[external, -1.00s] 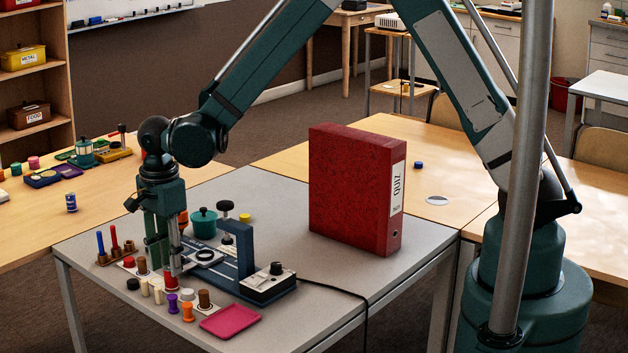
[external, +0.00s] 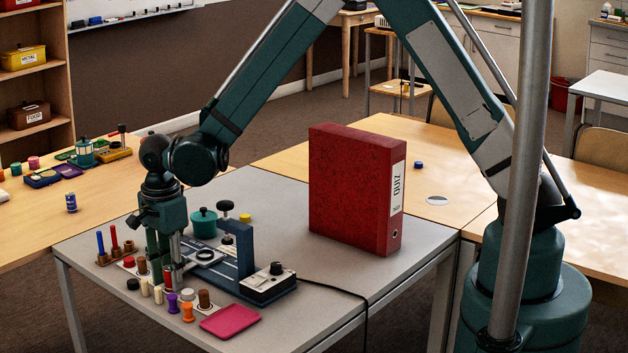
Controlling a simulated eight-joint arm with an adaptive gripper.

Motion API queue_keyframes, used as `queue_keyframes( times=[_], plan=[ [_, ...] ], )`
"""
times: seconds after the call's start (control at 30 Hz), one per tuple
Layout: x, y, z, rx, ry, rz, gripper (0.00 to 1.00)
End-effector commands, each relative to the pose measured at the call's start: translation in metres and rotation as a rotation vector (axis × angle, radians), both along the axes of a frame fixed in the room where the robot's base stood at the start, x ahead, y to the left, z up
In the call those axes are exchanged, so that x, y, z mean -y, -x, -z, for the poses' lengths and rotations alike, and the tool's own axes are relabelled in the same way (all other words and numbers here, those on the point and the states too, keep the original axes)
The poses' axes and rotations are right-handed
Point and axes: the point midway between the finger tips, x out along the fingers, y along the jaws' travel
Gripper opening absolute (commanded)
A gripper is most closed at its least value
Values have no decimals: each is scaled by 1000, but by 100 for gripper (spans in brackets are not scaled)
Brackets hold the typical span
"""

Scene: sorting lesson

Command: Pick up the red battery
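The red battery (external: 167,273) appears as a small red cylinder among the small parts at the front left of the grey table. My gripper (external: 167,270) points down over it. A dark green finger is at its left and a silver-grey finger at its right, so only a narrow strip of red shows between them. I cannot tell whether the fingers touch it or stand apart from it. Its lower end is partly hidden.
Black, cream, purple, orange and brown pieces stand close around my gripper. A blue-grey stand with a ring (external: 205,254) is just right. A pink tray (external: 229,319) lies in front, and a red binder (external: 350,190) stands further right. Red and blue pegs (external: 114,240) stand left.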

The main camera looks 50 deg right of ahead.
Motion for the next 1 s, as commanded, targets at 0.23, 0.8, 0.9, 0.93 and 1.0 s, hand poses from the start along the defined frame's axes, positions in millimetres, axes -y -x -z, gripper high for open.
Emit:
queue_keyframes(
  times=[0.23, 0.8, 0.9, 0.93, 1.0],
  plan=[
    [0, 0, 0, 0, 0, 0, 6],
    [0, 0, -30, 0, 0, 0, 6],
    [0, 0, -45, 0, 0, 0, 6],
    [0, 0, -50, 0, 0, 0, 6],
    [0, 0, -60, 0, 0, 0, 6]
  ],
)
